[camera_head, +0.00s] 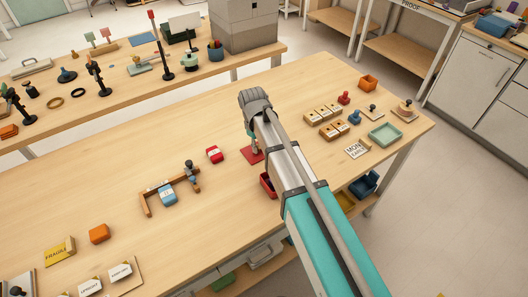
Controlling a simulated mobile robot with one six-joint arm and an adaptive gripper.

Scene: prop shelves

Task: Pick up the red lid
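My arm reaches in from the lower right over the near wooden table, and its grey wrist end (256,103) is above the table's middle. The fingers of my gripper are hidden or too small to make out below the wrist. A flat red square piece (249,157) lies on the table just below and left of the arm, partly covered by it; it may be the red lid. A dark red open box (267,185) stands nearer, partly behind the arm. A small red block with a white label (214,154) lies left of the flat piece.
Stamps, wooden blocks and a green tray (385,134) stand right of the arm. An orange block (99,233) is at the front left. Bare tabletop lies between these groups.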

